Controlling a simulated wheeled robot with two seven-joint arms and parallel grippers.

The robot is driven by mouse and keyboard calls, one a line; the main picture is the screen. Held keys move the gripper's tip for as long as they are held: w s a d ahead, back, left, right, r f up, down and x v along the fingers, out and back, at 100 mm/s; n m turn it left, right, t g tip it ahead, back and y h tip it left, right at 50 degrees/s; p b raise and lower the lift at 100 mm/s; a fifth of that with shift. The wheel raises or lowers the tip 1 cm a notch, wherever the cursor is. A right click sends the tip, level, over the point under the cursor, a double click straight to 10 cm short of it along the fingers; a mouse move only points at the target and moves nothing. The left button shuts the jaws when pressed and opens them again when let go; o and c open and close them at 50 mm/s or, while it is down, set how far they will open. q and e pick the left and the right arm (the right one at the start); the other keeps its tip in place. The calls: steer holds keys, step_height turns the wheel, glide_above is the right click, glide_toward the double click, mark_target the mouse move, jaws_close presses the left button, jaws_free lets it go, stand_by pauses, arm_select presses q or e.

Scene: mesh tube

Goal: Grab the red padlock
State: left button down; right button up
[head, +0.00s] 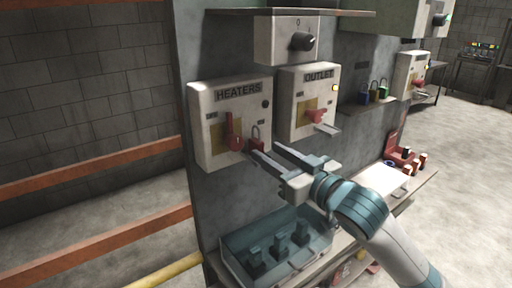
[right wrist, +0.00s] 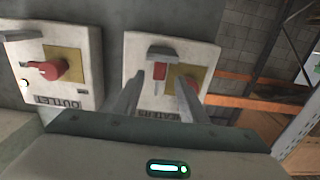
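The red padlock (head: 256,144) hangs on the front of the HEATERS box (head: 205,125), right of the red switch handle (head: 235,141). My right gripper (head: 267,150) is open in front of the box, its fingers pointing at the padlock. In the upside-down right wrist view, the red of the padlock (right wrist: 160,73) shows between the two fingers (right wrist: 160,88), with a grey piece above it. I cannot tell whether a finger touches it. The red handle is partly hidden behind the right finger there. My left gripper is not in view.
The OUTLET box (head: 307,101) with its own red handle (head: 318,116) is just right. A knob box (head: 283,42) is above. An open tray (head: 272,251) holding dark items is below. Several coloured padlocks (head: 374,93) stand on a small shelf. Orange rails (head: 90,168) run at left.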

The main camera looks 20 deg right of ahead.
mark_target(262, 144)
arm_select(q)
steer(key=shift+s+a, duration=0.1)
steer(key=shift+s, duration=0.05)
arm_select(e)
steer(key=shift+w, duration=0.1)
